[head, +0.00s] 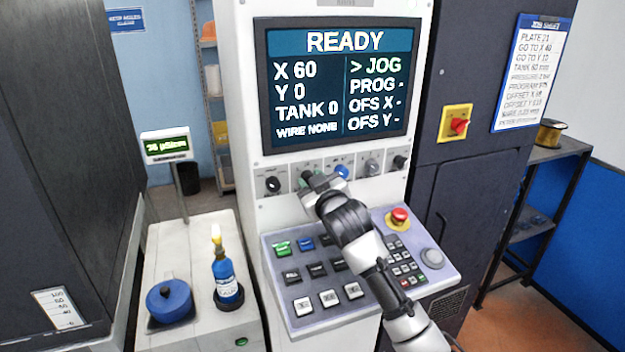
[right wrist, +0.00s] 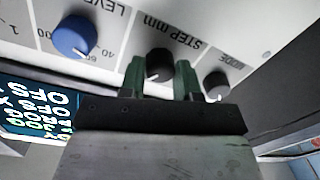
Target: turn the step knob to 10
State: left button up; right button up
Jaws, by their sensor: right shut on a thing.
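The step knob (right wrist: 159,64) is a small black dial with a white mark, under the label "STEP mm" in the right wrist view. My right gripper (right wrist: 159,82) has its two green fingers on either side of this knob and is shut on it. In the head view the right gripper (head: 308,179) is at the second dial from the left in the row below the screen, and it mostly hides the knob. The knob's scale numbers cannot be read. The screen (head: 338,85) reads READY, X 60, Y 0, TANK 0. My left gripper is not in view.
A blue level knob (right wrist: 74,36) and a black mode knob (right wrist: 216,85) flank the step knob. Below the dials is a sloped key panel (head: 330,305) with a red emergency button (head: 399,217). A blue bottle (head: 226,279) stands on the bench at left.

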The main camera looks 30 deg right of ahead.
jog(key=shift+n+p, duration=1.85)
jog(key=shift+n, duration=1.55)
jog(key=o, duration=0.9)
jog(key=shift+o, duration=0.2)
